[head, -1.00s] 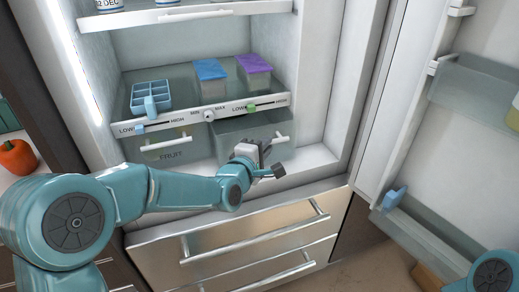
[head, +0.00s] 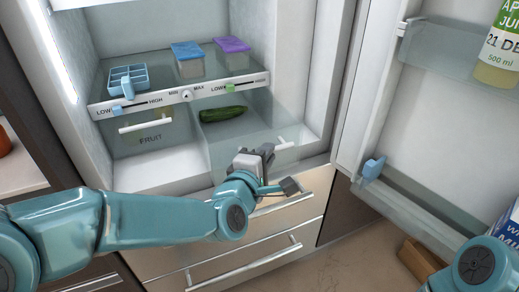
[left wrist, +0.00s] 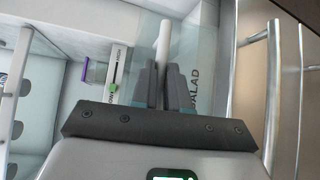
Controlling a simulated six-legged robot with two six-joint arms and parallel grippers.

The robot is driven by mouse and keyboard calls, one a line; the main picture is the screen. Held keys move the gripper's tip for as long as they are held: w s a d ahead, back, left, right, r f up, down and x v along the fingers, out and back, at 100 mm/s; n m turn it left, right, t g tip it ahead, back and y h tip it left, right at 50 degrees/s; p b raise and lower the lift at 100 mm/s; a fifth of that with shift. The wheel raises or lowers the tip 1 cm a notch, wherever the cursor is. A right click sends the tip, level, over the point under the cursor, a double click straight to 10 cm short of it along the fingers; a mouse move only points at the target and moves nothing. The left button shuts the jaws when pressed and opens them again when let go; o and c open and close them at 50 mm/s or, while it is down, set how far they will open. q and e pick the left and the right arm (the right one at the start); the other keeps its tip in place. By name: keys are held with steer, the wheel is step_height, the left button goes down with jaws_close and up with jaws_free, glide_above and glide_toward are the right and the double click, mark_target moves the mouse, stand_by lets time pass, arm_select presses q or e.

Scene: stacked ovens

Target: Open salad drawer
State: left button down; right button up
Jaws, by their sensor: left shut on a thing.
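The salad drawer (head: 240,133) is the clear right-hand drawer under the fridge shelf. It is pulled out, and a green cucumber (head: 222,114) shows inside it. Its white handle (head: 284,144) runs across the front. My left gripper (head: 266,152) is at this handle and shut on it. In the left wrist view the handle (left wrist: 163,38) rises from between the fingers (left wrist: 163,85), with the "SALAD" lettering (left wrist: 195,90) beside them on the drawer front. The middle of the handle is hidden by the gripper. My right gripper is out of view.
The fruit drawer (head: 150,140) on the left is shut. The shelf above holds a blue tray (head: 128,78) and lidded boxes (head: 188,60). Metal lower drawers (head: 290,200) with bar handles lie below. The fridge door (head: 400,120) stands open on the right.

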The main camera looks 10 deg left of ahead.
arm_select(q)
steer(key=shift+s+d, duration=0.35)
steer(key=shift+s, duration=0.1)
steer(key=c, duration=1.1)
jaws_free()
steer(key=shift+b+v, duration=1.75)
steer(key=shift+v, duration=6.4)
steer(key=shift+f, duration=0.1)
